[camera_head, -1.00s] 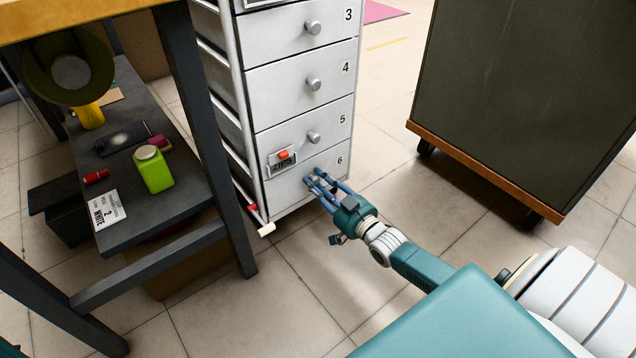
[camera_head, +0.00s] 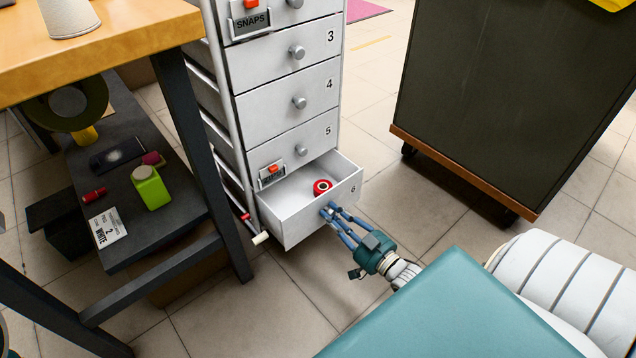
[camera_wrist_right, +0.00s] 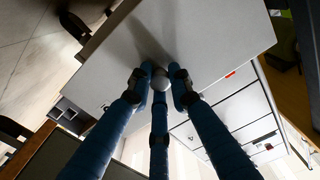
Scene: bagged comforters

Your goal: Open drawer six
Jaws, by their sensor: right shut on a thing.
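Drawer six (camera_head: 300,222) is the lowest drawer of the white cabinet (camera_head: 287,95), marked 6 on its front. It stands partly pulled out, and a red ring-shaped thing (camera_head: 322,187) lies inside it. My right gripper (camera_head: 331,212) is at the drawer's front, with its blue fingers closed around the knob. In the right wrist view, the fingers meet on the round grey knob (camera_wrist_right: 160,80) against the pale drawer front (camera_wrist_right: 205,35). The knob is mostly hidden in the head view.
A workbench (camera_head: 110,45) with a dark lower shelf (camera_head: 165,215) stands left of the cabinet. The shelf holds a green bottle (camera_head: 151,187). A dark wheeled cart (camera_head: 500,100) stands at the right. Tiled floor (camera_head: 270,310) is clear before the drawer.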

